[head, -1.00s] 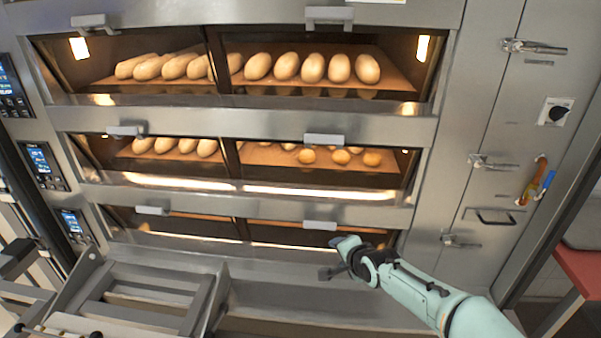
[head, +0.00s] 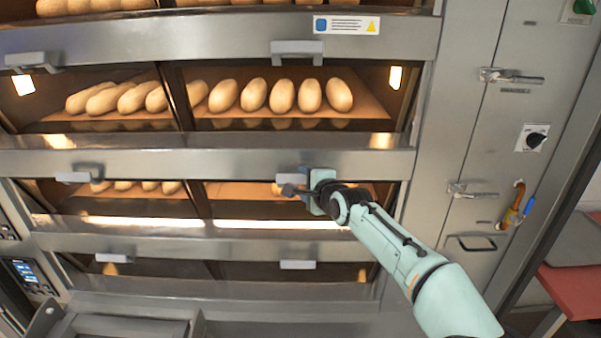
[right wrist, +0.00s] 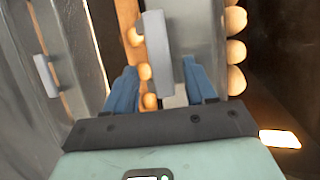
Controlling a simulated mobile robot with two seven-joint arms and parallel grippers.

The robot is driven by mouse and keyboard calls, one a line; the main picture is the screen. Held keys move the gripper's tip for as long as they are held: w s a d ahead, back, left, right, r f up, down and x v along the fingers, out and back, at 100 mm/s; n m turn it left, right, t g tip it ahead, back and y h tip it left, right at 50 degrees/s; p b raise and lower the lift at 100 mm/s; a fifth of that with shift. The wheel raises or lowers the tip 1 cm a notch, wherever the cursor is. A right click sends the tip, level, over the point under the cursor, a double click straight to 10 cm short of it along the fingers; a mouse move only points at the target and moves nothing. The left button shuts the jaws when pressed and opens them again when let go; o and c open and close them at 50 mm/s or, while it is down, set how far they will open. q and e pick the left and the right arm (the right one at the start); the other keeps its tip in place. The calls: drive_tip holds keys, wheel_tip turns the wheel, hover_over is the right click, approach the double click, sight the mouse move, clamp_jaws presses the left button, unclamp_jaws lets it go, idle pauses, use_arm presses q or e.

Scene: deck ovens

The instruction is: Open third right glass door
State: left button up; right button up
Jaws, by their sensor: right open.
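The third right glass door (head: 235,192), counting down from the deck cut by the top of the head view, looks closed, with rolls behind it. Its grey bar handle (head: 291,172) is partly covered by my right gripper (head: 300,189), which reaches in from the lower right. In the right wrist view, a grey handle (right wrist: 157,45) lies between the two blue fingers of my right gripper (right wrist: 160,75). The fingers are apart, with gaps showing on both sides of the handle. My left gripper is not in view.
Above is a deck door with long loaves (head: 282,95) and its own handle (head: 297,52); below is another right handle (head: 297,265). A steel side panel with latches (head: 512,77) stands right. A red surface (head: 575,290) is at far right.

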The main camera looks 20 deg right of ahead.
sight(300, 180)
drive_tip(key=x, duration=0.2)
drive_tip(key=shift+w+p, duration=0.3)
drive_tip(key=shift+p, duration=0.05)
drive_tip(key=shift+w+f, duration=0.3)
drive_tip(key=shift+w, duration=0.25)
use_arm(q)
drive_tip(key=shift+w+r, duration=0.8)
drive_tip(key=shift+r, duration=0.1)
use_arm(e)
drive_tip(key=shift+a, duration=0.1)
drive_tip(key=shift+s, duration=0.1)
